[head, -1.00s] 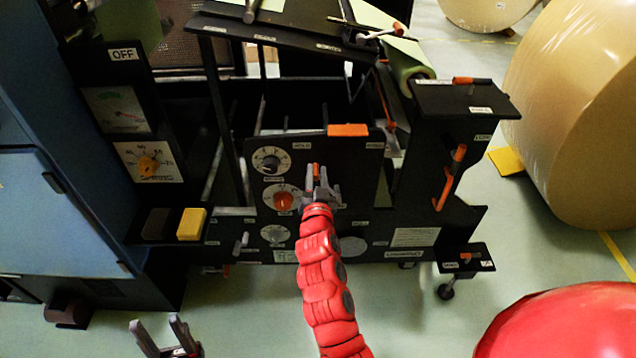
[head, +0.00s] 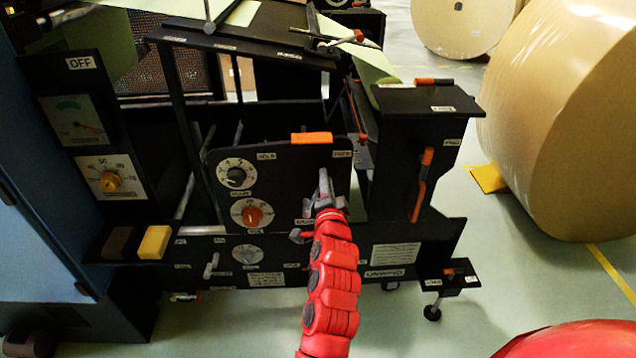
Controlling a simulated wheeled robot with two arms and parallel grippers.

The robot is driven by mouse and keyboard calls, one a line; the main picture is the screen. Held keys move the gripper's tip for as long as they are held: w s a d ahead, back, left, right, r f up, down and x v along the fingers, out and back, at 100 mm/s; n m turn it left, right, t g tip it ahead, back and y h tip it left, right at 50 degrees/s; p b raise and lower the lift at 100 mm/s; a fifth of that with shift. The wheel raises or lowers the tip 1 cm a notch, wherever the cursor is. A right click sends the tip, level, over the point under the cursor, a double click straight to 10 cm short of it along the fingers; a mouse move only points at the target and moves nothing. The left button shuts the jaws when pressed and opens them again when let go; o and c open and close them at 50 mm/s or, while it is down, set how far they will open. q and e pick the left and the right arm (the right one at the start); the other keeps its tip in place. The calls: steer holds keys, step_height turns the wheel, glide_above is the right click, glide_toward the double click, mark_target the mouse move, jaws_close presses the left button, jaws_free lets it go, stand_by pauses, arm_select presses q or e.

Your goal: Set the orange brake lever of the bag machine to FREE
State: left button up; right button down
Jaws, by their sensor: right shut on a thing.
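The black front panel (head: 290,175) of the bag machine carries a small label at its upper left (head: 265,156) and another at its upper right (head: 342,153). My right gripper (head: 323,182) is at the panel, below and a little left of the right label. It is shut on the orange brake lever, which its fingers and the red arm almost wholly hide. The lever's exact angle cannot be read. My left gripper is out of view.
Left of my right gripper are a dial (head: 237,174) and an orange knob (head: 253,215). An orange block (head: 311,138) tops the panel. To the right are an orange-handled lever (head: 421,182) and a large kraft roll (head: 560,130). A red rounded thing fills the lower right corner.

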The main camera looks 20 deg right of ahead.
steer(key=shift+s+d+f+m+b, duration=0.2)
steer(key=shift+d+f+m+b, duration=0.15)
steer(key=shift+d+f+m, duration=0.6)
steer(key=shift+a+m, duration=0.2)
steer(key=shift+m, duration=0.05)
steer(key=shift+f, duration=0.1)
steer(key=c, duration=1.1)
jaws_free()
steer(key=shift+c, duration=0.2)
steer(key=o, duration=0.4)
steer(key=shift+w+a, duration=0.1)
steer(key=shift+r, duration=0.2)
